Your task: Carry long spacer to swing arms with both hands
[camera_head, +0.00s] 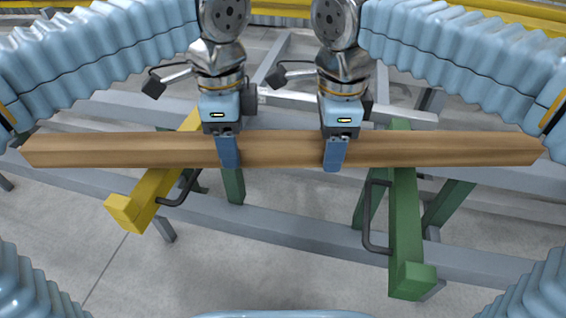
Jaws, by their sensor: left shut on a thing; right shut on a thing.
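The long spacer (440,150) is a brown wooden beam held level across the head view. My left gripper (228,152) is shut on it left of its middle. My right gripper (335,153) is shut on it right of its middle. Both spacer ends stick out well past the grippers. A yellow swing arm (150,192) shows below the left half, and a green swing arm (405,215) below the right half. Each has a dark bent handle. The spacer hides part of both arms. I cannot tell how high it is above them.
Grey steel rails (290,229) of the table frame run across under the spacer. Green struts (232,184) stand among them. A yellow rail (280,13) crosses the back. Bare concrete floor (200,275) lies in front.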

